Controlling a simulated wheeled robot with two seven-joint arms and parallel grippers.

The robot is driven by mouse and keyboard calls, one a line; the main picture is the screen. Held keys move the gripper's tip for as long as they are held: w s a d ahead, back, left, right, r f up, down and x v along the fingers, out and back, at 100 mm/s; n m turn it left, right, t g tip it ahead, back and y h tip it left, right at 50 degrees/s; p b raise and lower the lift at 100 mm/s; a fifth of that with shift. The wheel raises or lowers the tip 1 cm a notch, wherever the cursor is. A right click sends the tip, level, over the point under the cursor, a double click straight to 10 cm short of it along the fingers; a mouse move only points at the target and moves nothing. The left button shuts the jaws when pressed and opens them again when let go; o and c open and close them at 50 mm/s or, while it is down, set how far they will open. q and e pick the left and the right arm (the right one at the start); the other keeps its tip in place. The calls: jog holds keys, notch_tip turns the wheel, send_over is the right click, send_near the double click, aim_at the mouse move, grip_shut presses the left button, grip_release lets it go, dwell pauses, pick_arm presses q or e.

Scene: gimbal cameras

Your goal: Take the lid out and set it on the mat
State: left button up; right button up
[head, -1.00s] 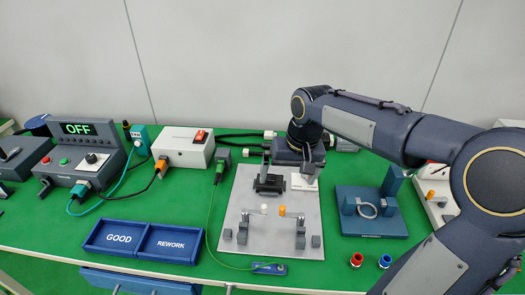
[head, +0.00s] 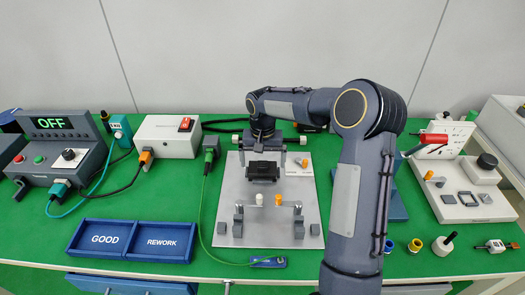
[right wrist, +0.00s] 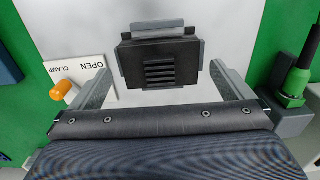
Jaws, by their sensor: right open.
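A black block with a ribbed, slotted top, which looks like the lid (head: 263,172), sits in a grey holder on the light grey plate (head: 228,208). It also shows in the right wrist view (right wrist: 150,48). My right gripper (head: 263,155) is open above the plate, at the far side of the block. In the right wrist view its two fingers point toward the block, one beyond each side, with gaps between. I cannot tell their height over it. Green matting (head: 40,225) covers the table; I see no separate mat. My left gripper is out of view.
An orange-tipped lever (right wrist: 62,90) stands by an OPEN/CLAMP label (right wrist: 88,78). Small clamps with white and orange tips (head: 278,200) stand on the plate's near half. A blue GOOD/REWORK tray (head: 133,255) lies left. My right arm covers part of a blue fixture (head: 397,205).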

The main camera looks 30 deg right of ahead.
jog(key=shift+f, duration=0.45)
jog(key=shift+c, duration=0.3)
jog(key=c, duration=0.8)
jog(key=shift+r+p, duration=0.3)
jog(key=shift+r, duration=0.1)
jog(key=shift+c, duration=0.2)
jog(key=shift+r, duration=0.35)
jog(key=shift+r+p, duration=0.55)
jog(key=shift+p, duration=0.15)
